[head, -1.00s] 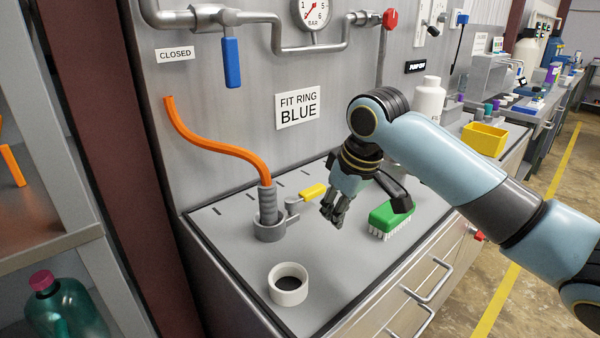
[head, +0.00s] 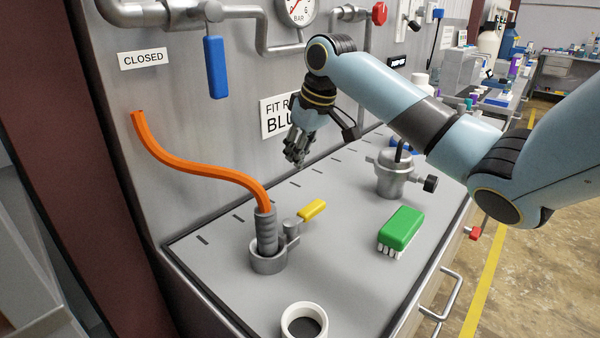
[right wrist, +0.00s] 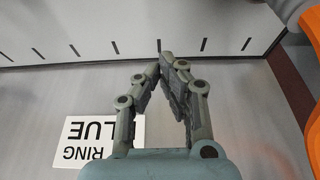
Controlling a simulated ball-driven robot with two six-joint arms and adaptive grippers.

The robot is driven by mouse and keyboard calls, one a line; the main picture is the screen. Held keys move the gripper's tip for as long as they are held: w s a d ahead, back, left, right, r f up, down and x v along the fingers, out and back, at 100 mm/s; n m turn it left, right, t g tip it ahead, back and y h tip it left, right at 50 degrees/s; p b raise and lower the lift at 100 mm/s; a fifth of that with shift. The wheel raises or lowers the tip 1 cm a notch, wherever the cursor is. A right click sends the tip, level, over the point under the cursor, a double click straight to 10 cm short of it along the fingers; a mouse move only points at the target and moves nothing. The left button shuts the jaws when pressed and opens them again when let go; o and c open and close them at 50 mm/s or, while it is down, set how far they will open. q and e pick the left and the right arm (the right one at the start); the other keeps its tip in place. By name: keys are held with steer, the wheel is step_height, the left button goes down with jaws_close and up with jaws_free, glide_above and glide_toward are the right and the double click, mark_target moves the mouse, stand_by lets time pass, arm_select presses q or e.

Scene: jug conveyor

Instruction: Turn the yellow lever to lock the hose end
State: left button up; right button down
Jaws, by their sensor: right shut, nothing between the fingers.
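The yellow lever (head: 312,209) sticks out to the right from the grey fitting on the bench, on a short metal arm. The orange hose (head: 200,172) runs down from the wall, and its grey ribbed hose end (head: 266,231) stands upright in the round grey socket (head: 268,263). My right gripper (head: 295,162) is shut and empty, above the bench, behind and above the lever and apart from it. In the right wrist view its fingers (right wrist: 168,62) meet at the tips, with part of the orange hose (right wrist: 310,25) at the upper right. My left gripper is not in view.
A white ring (head: 304,322) stands in front of the socket. A green brush (head: 400,228) and a metal pot-like fitting (head: 393,175) stand to the right. A blue valve handle (head: 216,67) hangs on the wall beside a CLOSED label (head: 143,59). The bench around the lever is clear.

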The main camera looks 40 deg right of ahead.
mark_target(305, 215)
steer(key=x, duration=0.8)
steer(key=shift+w+f, duration=0.1)
steer(key=shift+f, duration=0.15)
steer(key=s+p, duration=0.2)
steer(key=s, duration=0.1)
steer(key=shift+d+f, duration=0.15)
steer(key=shift+d, duration=0.05)
steer(key=shift+s, duration=0.5)
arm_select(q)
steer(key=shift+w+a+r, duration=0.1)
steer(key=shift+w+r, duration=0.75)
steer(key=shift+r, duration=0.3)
arm_select(e)
steer(key=shift+f, duration=0.1)
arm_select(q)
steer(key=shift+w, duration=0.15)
arm_select(e)
steer(key=shift+w, duration=0.1)
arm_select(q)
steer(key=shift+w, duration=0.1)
